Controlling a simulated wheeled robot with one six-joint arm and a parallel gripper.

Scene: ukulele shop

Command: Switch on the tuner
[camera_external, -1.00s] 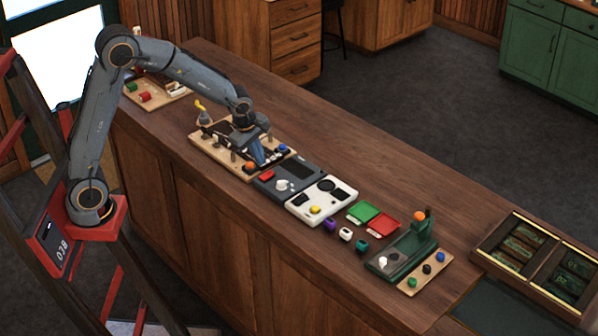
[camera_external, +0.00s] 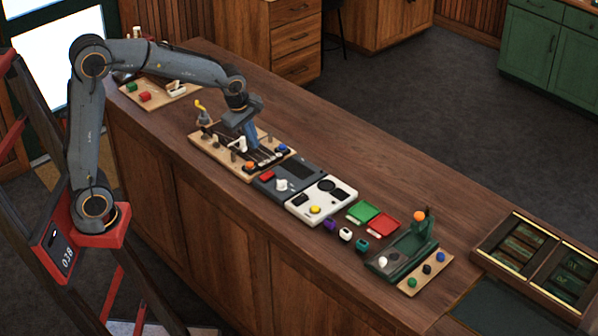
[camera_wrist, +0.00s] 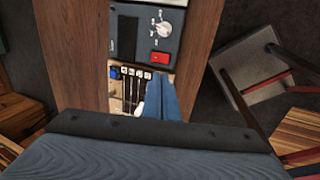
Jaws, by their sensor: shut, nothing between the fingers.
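A dark grey box (camera_external: 306,187), seemingly the tuner, lies flat on the counter with a dark screen (camera_external: 293,166), a white knob (camera_external: 281,185) and a red switch (camera_external: 267,175). In the wrist view the box (camera_wrist: 146,52) is at the top, with its red switch (camera_wrist: 160,58) facing up and the knob (camera_wrist: 162,29) beyond it. My gripper (camera_external: 254,149) is shut and empty, with blue fingers pointing down over the wooden board left of the box. The fingers (camera_wrist: 160,85) also show in the wrist view, just short of the red switch.
The wooden board (camera_external: 205,143) carries pegs, strings, and orange and blue knobs. A white box (camera_external: 300,206) with a yellow button adjoins the dark box. Green and red trays (camera_external: 384,226), small blocks and a green stand (camera_external: 405,250) lie farther right. The counter behind is clear.

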